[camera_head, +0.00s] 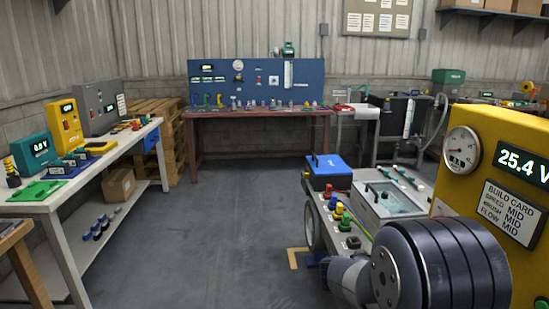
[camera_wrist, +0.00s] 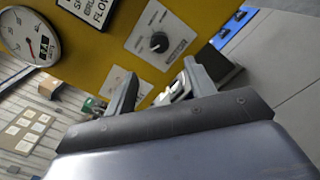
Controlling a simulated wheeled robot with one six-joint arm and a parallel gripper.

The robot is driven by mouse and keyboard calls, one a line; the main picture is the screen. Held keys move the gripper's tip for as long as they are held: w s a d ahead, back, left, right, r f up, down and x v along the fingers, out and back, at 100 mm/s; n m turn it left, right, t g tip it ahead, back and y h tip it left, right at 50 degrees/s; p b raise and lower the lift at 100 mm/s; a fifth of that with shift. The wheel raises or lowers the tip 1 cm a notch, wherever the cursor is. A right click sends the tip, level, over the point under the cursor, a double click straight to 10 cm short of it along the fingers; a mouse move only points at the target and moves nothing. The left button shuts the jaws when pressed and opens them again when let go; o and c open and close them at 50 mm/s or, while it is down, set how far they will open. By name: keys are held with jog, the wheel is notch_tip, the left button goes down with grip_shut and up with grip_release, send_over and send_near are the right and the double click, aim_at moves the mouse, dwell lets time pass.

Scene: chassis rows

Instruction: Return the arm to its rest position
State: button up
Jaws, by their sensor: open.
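My gripper (camera_wrist: 160,92) shows in the wrist view, with its two grey fingers spread apart and nothing seen between them. It faces a yellow panel (camera_wrist: 90,60) with a round gauge, a black knob (camera_wrist: 159,42) and printed labels. A dark block and a small white part show behind the fingers; I cannot tell whether the fingers touch them. In the head view my arm (camera_head: 440,265) fills the lower right, in front of the yellow panel (camera_head: 485,130), which carries a gauge, a 25.4 V display and a build card. My gripper is hidden in the head view.
A wheeled chassis (camera_head: 330,207) with a blue box (camera_head: 327,170) and colored caps stands left of my arm. A white bench (camera_head: 100,160) with instruments is at left. A red bench (camera_head: 255,114) with a blue pegboard is at the back. The middle floor (camera_head: 210,230) is clear.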

jog(key=d+m+b, duration=0.4)
jog(key=m+b, duration=0.3)
jog(key=m, duration=0.4)
jog(key=d+m+b, duration=0.5)
jog(key=m+b, duration=0.2)
jog(key=m, duration=0.5)
jog(key=shift+w+d+r, duration=0.15)
jog(key=shift+w+d, duration=0.15)
jog(key=shift+w, duration=0.05)
dwell(0.4)
dwell(0.4)
